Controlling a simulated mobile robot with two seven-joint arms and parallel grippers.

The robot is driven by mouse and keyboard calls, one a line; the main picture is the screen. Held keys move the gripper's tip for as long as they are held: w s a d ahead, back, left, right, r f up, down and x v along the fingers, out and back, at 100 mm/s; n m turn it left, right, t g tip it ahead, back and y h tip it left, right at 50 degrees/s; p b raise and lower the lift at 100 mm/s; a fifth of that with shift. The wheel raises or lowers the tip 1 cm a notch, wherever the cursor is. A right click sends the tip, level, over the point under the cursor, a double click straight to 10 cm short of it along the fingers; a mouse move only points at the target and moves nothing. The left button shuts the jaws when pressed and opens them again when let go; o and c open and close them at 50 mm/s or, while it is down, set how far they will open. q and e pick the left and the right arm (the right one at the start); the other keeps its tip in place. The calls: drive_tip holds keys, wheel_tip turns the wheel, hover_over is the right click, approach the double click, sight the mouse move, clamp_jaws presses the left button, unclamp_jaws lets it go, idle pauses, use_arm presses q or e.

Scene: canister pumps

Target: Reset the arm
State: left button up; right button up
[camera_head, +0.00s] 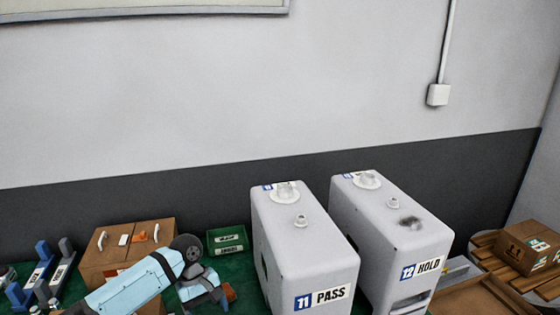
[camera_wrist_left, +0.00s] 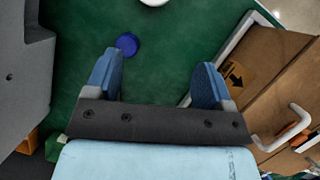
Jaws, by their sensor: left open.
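My left arm comes in from the lower left in the head view, and its wrist hangs between the brown box and the PASS canister. My left gripper (camera_wrist_left: 156,78) shows in the wrist view with its two blue fingers wide apart and nothing between them. Below it is the green table top (camera_wrist_left: 165,50). The white canister marked 11 PASS (camera_head: 305,245) and the one marked 12 HOLD (camera_head: 392,238) stand upright side by side. The HOLD canister has a dark smudge on top. My right gripper is not in view.
A blue round piece (camera_wrist_left: 127,44) lies on the table beyond the fingers. The brown box (camera_head: 125,250) is close to the arm. A green bin (camera_head: 227,240) is behind it. Blue holders (camera_head: 42,270) stand left, and a carton (camera_head: 528,247) sits on a pallet at right.

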use_arm(q)
drive_tip(key=s+d+f+m, duration=0.1)
drive_tip(key=s, duration=0.1)
drive_tip(key=s+d+f+m+t, duration=0.1)
drive_tip(key=s+d+f, duration=0.1)
drive_tip(key=s, duration=0.1)
drive_tip(key=s+d+f+m, duration=0.1)
drive_tip(key=s, duration=0.1)
drive_tip(key=shift+s+d+f+m+h, duration=0.2)
drive_tip(key=shift+d+m+h, duration=0.2)
drive_tip(key=s+m+t, duration=0.2)
drive_tip(key=s+m, duration=0.1)
drive_tip(key=s, duration=0.5)
drive_tip(key=s+a+r+m+t+y, duration=0.2)
drive_tip(key=s+a+r+t+y, duration=0.15)
drive_tip(key=s+a, duration=1.05)
drive_tip(key=w+d+f+t+h+p, duration=0.3)
drive_tip(key=w+d+f+t+p, duration=0.1)
drive_tip(key=d+t+p, duration=0.3)
drive_tip(key=shift+w+m+t+p, duration=0.25)
drive_tip(key=shift+m+t+p, duration=0.2)
drive_tip(key=shift+p, duration=0.5)
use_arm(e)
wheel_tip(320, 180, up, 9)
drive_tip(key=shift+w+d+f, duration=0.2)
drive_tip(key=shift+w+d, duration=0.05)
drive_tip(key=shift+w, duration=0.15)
